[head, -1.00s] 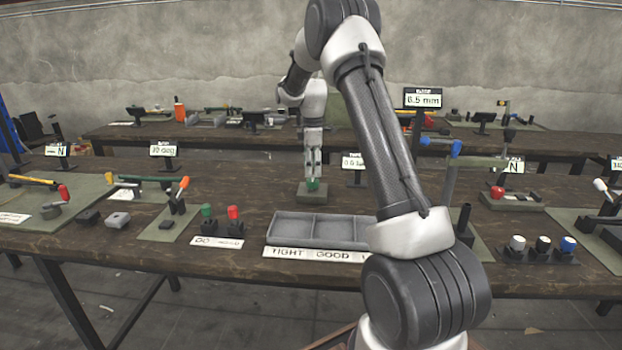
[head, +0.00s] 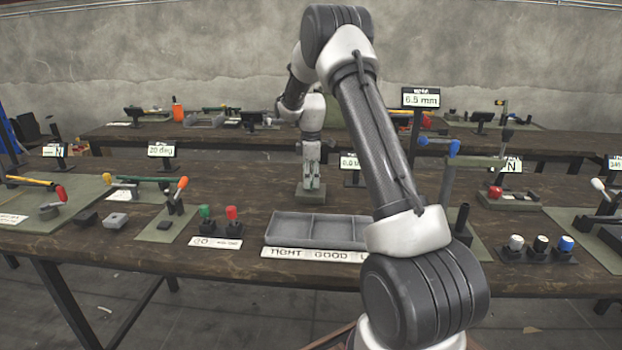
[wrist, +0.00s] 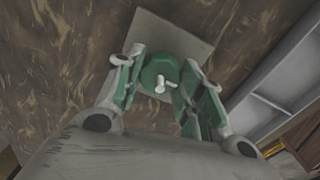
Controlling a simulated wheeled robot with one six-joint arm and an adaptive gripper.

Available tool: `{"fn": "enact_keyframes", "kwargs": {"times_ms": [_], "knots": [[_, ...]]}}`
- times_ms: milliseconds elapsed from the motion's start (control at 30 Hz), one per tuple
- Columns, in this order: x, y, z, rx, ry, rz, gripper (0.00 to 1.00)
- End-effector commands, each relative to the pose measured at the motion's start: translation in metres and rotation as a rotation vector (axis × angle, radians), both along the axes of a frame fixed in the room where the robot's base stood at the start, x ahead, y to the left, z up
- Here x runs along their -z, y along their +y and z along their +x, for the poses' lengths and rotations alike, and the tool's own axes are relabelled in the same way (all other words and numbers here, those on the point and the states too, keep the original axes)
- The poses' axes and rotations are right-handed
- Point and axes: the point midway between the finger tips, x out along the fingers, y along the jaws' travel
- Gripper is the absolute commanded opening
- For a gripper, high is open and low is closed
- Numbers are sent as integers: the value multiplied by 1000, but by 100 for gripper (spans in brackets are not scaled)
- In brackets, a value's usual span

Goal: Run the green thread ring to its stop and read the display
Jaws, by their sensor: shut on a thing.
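The green thread ring (wrist: 158,72) shows in the wrist view, round a pale stud with a small cross-piece, over a grey-green square base plate (wrist: 185,40). The plate also shows in the head view (head: 302,197). My gripper (head: 311,186) points straight down over the plate, its fingers shut on the ring from both sides; in the head view they hide the ring. A small display (head: 348,162) stands just right of and behind the gripper. It is partly covered by my arm, and its figures, starting about 0.0, cannot be read fully.
A grey three-part tray (head: 290,228), labelled TIGHT and GOOD, lies in front. Green (head: 205,213) and red (head: 232,213) capped gauges stand to its left. A taller display (head: 420,98) reads about 6.5 mm. Lever presses stand to the right.

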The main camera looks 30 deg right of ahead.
Motion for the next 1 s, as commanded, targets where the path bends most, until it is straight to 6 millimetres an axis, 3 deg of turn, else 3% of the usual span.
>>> {"fn": "enact_keyframes", "kwargs": {"times_ms": [367,1000], "knots": [[-1,0,0,104,-1,0,14],[-1,0,0,677,-2,0,14]]}}
